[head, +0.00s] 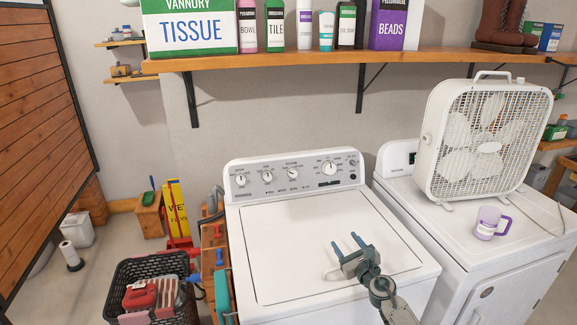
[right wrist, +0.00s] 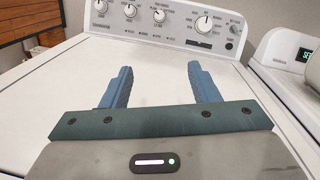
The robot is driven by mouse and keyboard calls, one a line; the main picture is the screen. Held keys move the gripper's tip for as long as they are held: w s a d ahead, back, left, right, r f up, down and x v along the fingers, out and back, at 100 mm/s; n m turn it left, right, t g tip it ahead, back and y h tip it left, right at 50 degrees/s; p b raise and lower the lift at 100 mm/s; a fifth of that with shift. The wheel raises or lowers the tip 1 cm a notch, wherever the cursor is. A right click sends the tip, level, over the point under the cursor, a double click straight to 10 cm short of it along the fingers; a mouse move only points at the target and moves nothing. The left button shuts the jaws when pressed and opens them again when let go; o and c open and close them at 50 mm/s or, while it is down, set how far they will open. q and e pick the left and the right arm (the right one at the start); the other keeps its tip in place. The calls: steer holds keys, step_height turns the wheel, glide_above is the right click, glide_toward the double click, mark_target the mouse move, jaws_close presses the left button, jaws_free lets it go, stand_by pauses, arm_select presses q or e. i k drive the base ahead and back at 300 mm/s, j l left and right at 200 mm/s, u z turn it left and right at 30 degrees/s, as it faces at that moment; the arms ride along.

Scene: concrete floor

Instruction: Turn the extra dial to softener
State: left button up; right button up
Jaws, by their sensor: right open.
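The white washer's control panel (head: 295,173) has three small dials at left, a large dial (head: 329,168) right of them, and a smaller knob (head: 352,162) at the far right. The small dials are a left one (head: 240,180), a middle one (head: 267,177) and a right one (head: 292,173). Labels are too small to tell which is the extra dial or its setting. My right gripper (head: 345,245) is open and empty above the washer lid, apart from the panel. In the right wrist view its blue fingers (right wrist: 159,68) point toward the panel. My left gripper is out of view.
A second white machine at right bears a box fan (head: 485,140) and a purple mug (head: 490,222). A shelf (head: 300,60) with boxes and bottles hangs above. A black basket (head: 150,275) stands left of the washer. The lid (head: 300,235) is otherwise clear.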

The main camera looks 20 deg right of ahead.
mark_target(292, 172)
steer(key=i, duration=1.1)
